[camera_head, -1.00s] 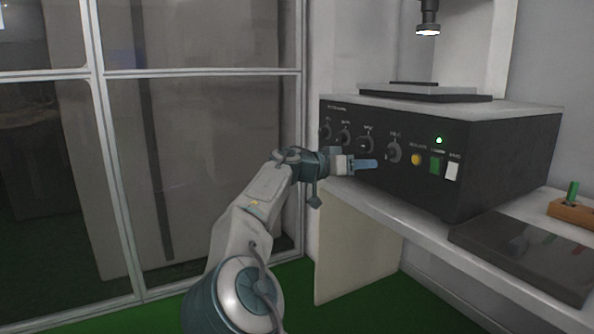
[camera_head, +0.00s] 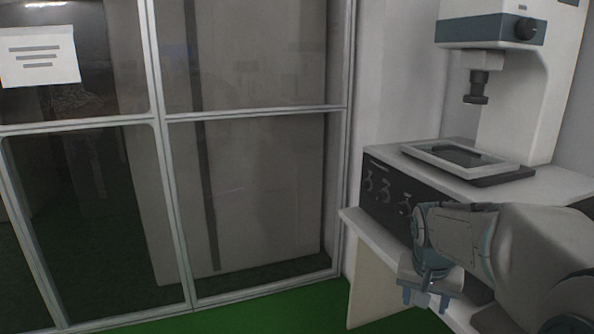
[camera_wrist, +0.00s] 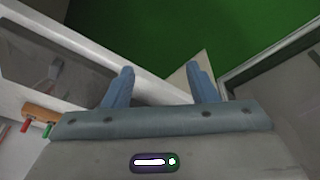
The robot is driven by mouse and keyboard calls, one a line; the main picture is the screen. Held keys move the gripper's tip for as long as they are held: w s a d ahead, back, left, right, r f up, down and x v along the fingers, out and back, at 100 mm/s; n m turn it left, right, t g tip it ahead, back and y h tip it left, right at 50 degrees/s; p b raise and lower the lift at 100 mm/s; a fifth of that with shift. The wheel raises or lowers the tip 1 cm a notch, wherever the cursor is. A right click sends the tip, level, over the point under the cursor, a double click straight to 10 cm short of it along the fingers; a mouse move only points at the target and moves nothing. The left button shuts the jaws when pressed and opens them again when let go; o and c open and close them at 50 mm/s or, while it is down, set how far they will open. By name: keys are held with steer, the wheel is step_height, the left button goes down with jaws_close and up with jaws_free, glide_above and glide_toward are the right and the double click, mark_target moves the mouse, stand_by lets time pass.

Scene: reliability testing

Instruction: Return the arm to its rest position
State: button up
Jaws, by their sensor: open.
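My arm (camera_head: 470,240) is folded at the lower right of the head view, in front of the bench and the black control box. My gripper (camera_head: 426,298) hangs at its end with the blue fingers pointing down, beside the bench's front edge. In the wrist view, the two blue fingers of my gripper (camera_wrist: 160,69) are spread apart with nothing between them. Beyond them are the bench edge and the green floor.
The black control box (camera_head: 385,183) stands on the white bench (camera_head: 372,228), with a microscope-like stand (camera_head: 530,90) behind. A wooden block (camera_wrist: 55,114) with red and green pegs shows in the wrist view. A glazed partition (camera_head: 165,200) stands at left. Green floor (camera_head: 300,303) is open between.

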steer(key=s+a+r+n+y+p, duration=0.1)
steer(key=s+a+r+n+p, duration=0.1)
steer(key=s+a+r+p, duration=0.2)
steer(key=s+a+r+n+p, duration=0.3)
steer(key=s+a+r+p, duration=0.2)
steer(key=s, duration=0.6)
steer(key=shift+a+r+y+p, duration=0.25)
steer(key=shift+a+y+p, duration=0.15)
steer(key=shift+a+p, duration=0.35)
steer(key=shift+d, duration=0.1)
steer(key=c, duration=0.3)
steer(key=shift+c, duration=0.2)
